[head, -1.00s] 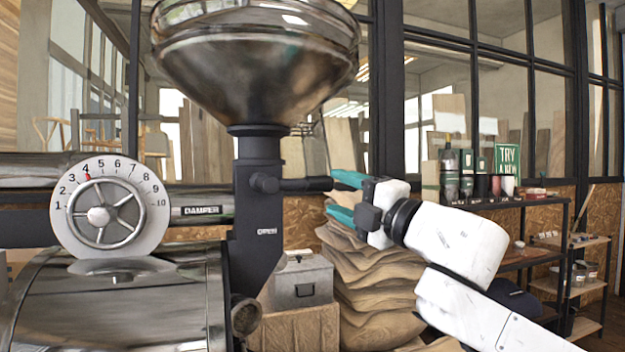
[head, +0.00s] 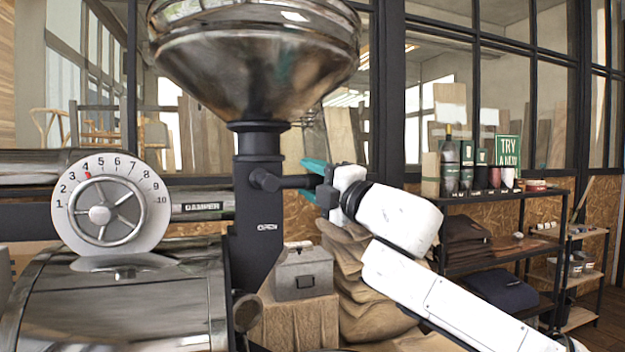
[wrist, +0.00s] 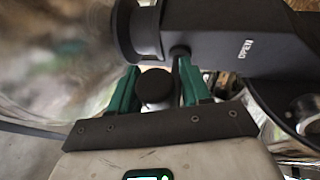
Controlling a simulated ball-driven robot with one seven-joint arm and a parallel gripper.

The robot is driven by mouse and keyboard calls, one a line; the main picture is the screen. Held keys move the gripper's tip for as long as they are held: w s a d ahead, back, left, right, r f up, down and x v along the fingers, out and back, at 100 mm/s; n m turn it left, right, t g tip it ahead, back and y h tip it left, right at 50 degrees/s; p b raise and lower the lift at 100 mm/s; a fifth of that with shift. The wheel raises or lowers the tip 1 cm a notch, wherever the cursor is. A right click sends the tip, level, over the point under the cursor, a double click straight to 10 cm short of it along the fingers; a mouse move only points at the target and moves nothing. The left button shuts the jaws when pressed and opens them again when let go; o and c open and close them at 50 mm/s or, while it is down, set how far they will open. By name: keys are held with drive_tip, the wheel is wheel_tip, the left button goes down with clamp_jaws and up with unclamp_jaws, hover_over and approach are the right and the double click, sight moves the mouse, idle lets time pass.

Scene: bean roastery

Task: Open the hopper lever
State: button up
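The hopper lever (head: 295,182) is a short black bar that sticks out to the right from the black neck under the steel hopper (head: 255,60). The neck reads OPEN below the lever. My gripper (head: 314,180) is at the lever's outer end, one green finger above it and one below. In the wrist view the lever's round black end (wrist: 155,88) sits between the two green fingers of my gripper (wrist: 160,85). Gaps show beside it, so the fingers look open around the lever, not clamped on it. Part of the lever's outer end is hidden in the head view.
A numbered damper dial (head: 110,212) stands on the roaster at the left. A grey metal box (head: 303,272) sits on a wooden crate below the lever, beside stacked sacks (head: 365,290). A shelf (head: 480,200) with canisters stands at the right.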

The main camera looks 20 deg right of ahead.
clamp_jaws()
drive_tip(key=shift+f, duration=0.1)
idle(0.3)
drive_tip(key=a+f+m+t+h+b, duration=0.2)
drive_tip(key=f+m+h+b, duration=0.1)
drive_tip(key=m+b, duration=0.3)
drive_tip(key=a+f+m+t+h+b, duration=0.1)
drive_tip(key=f+m+h+b, duration=0.3)
drive_tip(key=m, duration=0.7)
drive_tip(key=shift+a+f+t+h+b, duration=0.35)
drive_tip(key=shift+t+h+b, duration=0.35)
drive_tip(key=shift+b, duration=0.45)
drive_tip(key=shift+r+m, duration=0.15)
drive_tip(key=shift+m, duration=0.25)
drive_tip(key=shift+o, duration=1.2)
unclamp_jaws()
drive_tip(key=shift+a, duration=0.1)
